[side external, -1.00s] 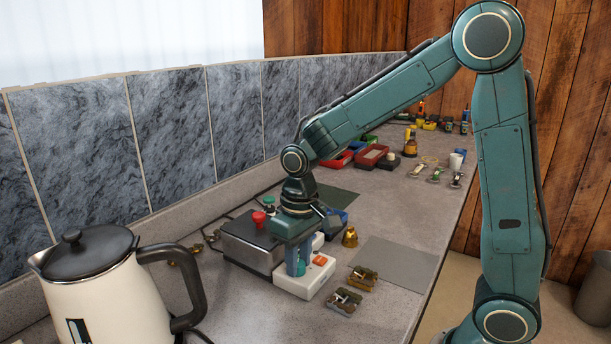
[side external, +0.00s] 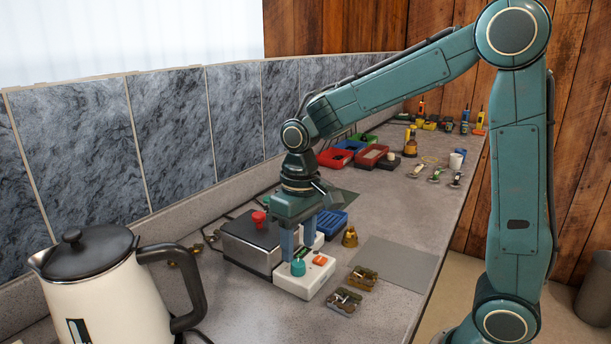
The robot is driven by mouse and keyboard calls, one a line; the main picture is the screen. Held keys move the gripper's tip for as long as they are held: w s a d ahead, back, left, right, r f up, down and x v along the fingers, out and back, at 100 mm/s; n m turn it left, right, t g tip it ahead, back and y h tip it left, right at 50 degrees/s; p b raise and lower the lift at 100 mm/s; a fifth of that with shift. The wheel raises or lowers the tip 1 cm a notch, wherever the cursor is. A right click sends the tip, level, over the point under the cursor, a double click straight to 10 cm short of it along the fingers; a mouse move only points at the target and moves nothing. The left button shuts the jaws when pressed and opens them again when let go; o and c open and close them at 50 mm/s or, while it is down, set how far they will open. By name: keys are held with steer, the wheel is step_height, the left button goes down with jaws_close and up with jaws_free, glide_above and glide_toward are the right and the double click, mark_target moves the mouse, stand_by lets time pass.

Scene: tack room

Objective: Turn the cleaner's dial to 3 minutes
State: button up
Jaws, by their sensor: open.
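A white control box (side external: 303,283) stands on the counter at the front of a steel, dark-topped unit (side external: 250,244). I cannot tell for certain whether the two form one cleaner. A teal dial (side external: 298,268) sits on top of the white box, beside an orange-red part (side external: 320,260). The dial's pointer and markings are too small to read. My gripper (side external: 298,242) points down above and slightly behind the dial. Its two blue-grey fingers are apart with nothing between them, and they look clear of the dial. The fingers hide part of the steel unit and the box's back.
A red knob (side external: 258,219) stands up near my gripper. A brass bell-shaped item (side external: 350,237), a blue tray (side external: 331,224) and small metal parts (side external: 344,301) lie close by. A large kettle (side external: 95,290) stands at front left. A bare grey mat (side external: 398,262) lies to the right.

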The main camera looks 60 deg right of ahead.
mark_target(300, 260)
step_height(300, 260, up, 10)
steer(key=shift+d, duration=0.25)
steer(key=shift+s+f, duration=0.1)
stand_by(0.4)
steer(key=s+d+f+t, duration=0.1)
steer(key=s+t, duration=0.4)
steer(key=s, duration=1.2)
steer(key=shift+d+f+n+t+h, duration=0.3)
steer(key=shift+d+n, duration=0.1)
steer(key=shift+d, duration=0.15)
steer(key=shift+w, duration=0.1)
